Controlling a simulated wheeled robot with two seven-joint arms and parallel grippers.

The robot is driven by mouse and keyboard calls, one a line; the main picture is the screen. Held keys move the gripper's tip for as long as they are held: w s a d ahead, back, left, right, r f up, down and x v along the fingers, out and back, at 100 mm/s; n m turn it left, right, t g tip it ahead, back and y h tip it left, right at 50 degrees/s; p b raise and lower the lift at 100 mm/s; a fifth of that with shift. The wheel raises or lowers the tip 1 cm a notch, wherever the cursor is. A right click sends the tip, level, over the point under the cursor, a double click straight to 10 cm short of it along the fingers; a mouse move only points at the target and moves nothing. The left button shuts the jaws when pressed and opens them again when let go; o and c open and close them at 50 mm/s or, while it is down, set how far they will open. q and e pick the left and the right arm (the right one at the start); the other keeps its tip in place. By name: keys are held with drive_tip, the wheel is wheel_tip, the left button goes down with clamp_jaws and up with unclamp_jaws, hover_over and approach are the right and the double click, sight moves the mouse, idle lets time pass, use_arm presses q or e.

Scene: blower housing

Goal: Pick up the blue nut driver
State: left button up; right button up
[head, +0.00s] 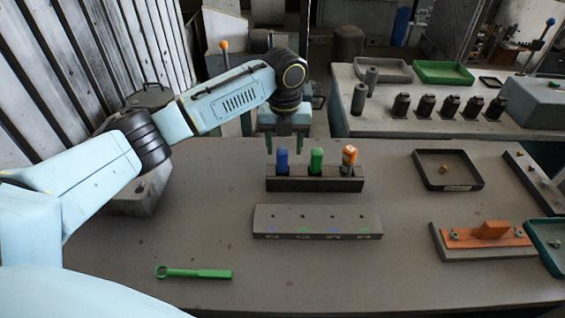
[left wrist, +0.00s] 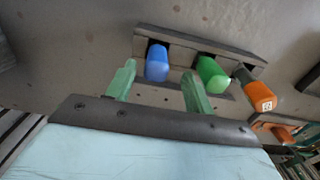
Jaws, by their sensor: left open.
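The blue nut driver (head: 282,160) stands upright in the left slot of a dark holder block (head: 315,184) on the table. A green driver (head: 316,160) stands in the middle slot and an orange one (head: 349,156) in the right slot. My left gripper (head: 284,145) is open and empty, behind and above the blue driver in the head view. In the left wrist view the blue handle (left wrist: 157,62) shows beyond and between the two green fingers (left wrist: 158,82), apart from both. The drivers' shafts are hidden in the holder. My right gripper is not in view.
A grey plate with small holes (head: 317,222) lies in front of the holder. A green ring wrench (head: 195,273) lies at the front left. A black tray (head: 448,170) and an orange part on a fixture (head: 485,238) are at the right. Table between is clear.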

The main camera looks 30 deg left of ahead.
sight(282, 161)
use_arm(q)
drive_tip(key=f, duration=0.5)
drive_tip(key=shift+a+f, duration=0.25)
drive_tip(key=shift+f, duration=0.15)
clamp_jaws()
